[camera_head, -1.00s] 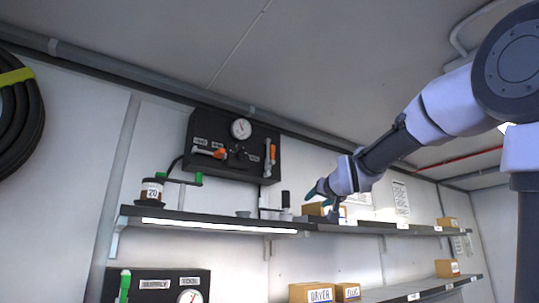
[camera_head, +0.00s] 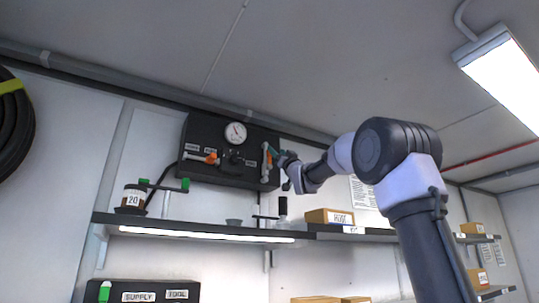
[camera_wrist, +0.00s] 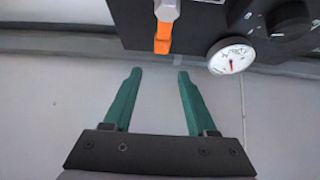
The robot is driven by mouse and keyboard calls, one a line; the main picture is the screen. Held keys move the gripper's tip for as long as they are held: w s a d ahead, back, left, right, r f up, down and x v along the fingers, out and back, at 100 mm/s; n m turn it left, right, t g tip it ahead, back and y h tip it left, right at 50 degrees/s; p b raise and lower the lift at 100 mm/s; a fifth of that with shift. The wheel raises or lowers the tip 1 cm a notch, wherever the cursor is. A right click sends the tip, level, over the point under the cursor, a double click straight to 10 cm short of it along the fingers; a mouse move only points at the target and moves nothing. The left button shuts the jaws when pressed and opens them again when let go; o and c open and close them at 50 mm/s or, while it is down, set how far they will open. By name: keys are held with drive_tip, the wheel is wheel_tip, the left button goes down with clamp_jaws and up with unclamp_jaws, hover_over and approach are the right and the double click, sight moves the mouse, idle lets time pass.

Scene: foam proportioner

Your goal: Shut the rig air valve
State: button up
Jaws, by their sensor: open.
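A black wall panel (camera_head: 215,174) carries a gauge and two orange-marked levers. The right lever (camera_head: 266,166) stands upright; the left lever (camera_head: 203,158) lies roughly level. The small labels are too blurred to tell which is the rig air valve. My gripper (camera_head: 277,153) is beside the right lever. In the wrist view, that lever's orange end (camera_wrist: 163,38) lies ahead of the gap between the teal fingers of my gripper (camera_wrist: 160,72). The fingers are open and empty, apart from the lever.
The gauge (camera_head: 235,134) and a black knob (camera_head: 235,157) sit beside the levers. Below, a shelf (camera_head: 200,232) holds a jar marked 20 (camera_head: 133,199), a small cup and a box (camera_head: 330,216). A pipe runs along the wall above the panel.

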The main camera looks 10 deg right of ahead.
sight(270, 157)
drive_tip(key=shift+w+a+r, duration=0.35)
drive_tip(key=shift+w, duration=0.7)
drive_tip(key=shift+w+a+r, duration=0.3)
drive_tip(key=shift+w+r, duration=0.05)
drive_tip(key=shift+w, duration=0.65)
drive_tip(key=shift+w+a+r, duration=0.35)
drive_tip(key=shift+w, duration=0.7)
clamp_jaws()
